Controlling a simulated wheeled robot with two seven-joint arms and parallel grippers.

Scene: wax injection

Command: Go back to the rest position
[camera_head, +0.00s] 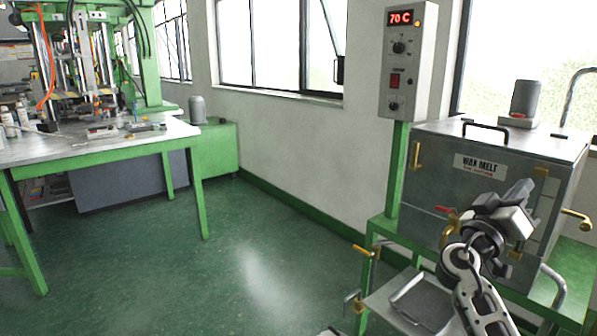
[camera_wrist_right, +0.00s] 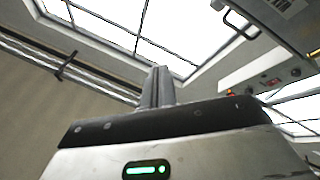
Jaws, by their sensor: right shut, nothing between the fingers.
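My right gripper (camera_head: 521,193) is at the lower right of the head view, raised in front of the wax melt tank (camera_head: 445,192). Its fingers are together with nothing between them. In the right wrist view the closed fingers of the right gripper (camera_wrist_right: 157,87) stand up against the windows. The gripper and arm hide part of the tank's front. I cannot tell from the picture whether the gripper touches the tank. My left gripper is not in view.
A control box (camera_head: 408,62) reading 70 C stands on a green post. Brass valves (camera_head: 367,251) and a metal tray (camera_head: 415,300) are low beside my right arm. A green-legged worktable (camera_head: 95,150) stands at left. The green floor (camera_head: 240,260) between is clear.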

